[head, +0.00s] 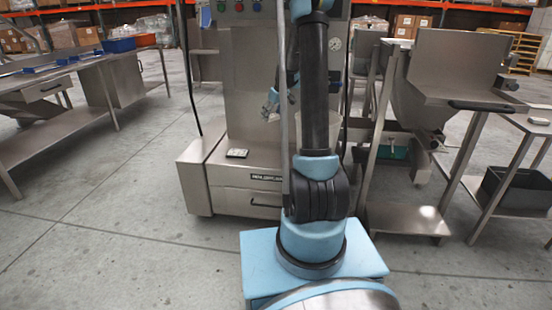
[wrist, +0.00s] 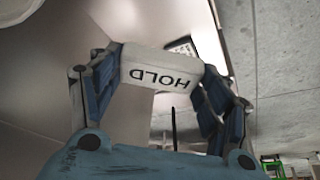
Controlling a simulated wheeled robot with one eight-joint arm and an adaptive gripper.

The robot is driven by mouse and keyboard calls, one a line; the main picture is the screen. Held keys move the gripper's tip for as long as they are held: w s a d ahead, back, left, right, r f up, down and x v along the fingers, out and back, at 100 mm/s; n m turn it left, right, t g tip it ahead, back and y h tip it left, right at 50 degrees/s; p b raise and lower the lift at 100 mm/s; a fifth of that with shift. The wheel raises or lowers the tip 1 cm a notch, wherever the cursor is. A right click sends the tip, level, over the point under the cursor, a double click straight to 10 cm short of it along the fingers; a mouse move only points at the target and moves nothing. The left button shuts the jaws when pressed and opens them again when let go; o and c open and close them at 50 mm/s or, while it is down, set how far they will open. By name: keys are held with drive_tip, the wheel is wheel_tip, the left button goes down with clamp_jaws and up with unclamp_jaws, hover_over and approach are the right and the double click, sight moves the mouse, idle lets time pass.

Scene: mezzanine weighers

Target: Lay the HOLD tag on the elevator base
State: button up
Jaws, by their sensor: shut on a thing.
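My gripper (wrist: 160,85) has its two blue fingers closed on the white HOLD tag (wrist: 162,70). The low steel base, which I take as the elevator base (head: 258,181), has a flat top and a drawer front. A steel surface (wrist: 70,45) lies behind the tag in the wrist view. The tag is held apart from the base top in the head view.
A small dark-edged item (head: 237,153) lies on the base top at left. A steel hopper stand (head: 455,75) is on the right, with a dark bin (head: 515,188) beyond. A steel workbench (head: 75,75) is at left. Concrete floor (head: 110,215) is clear between.

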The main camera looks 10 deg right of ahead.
hover_over(270, 159)
wheel_tip(270, 159, down, 15)
drive_tip(key=shift+m, duration=0.4)
drive_tip(key=f, duration=1)
drive_tip(key=shift+s+d+f, duration=0.25)
drive_tip(key=shift+s+d, duration=0.15)
drive_tip(key=o, duration=1)
drive_tip(key=shift+c, duration=0.2)
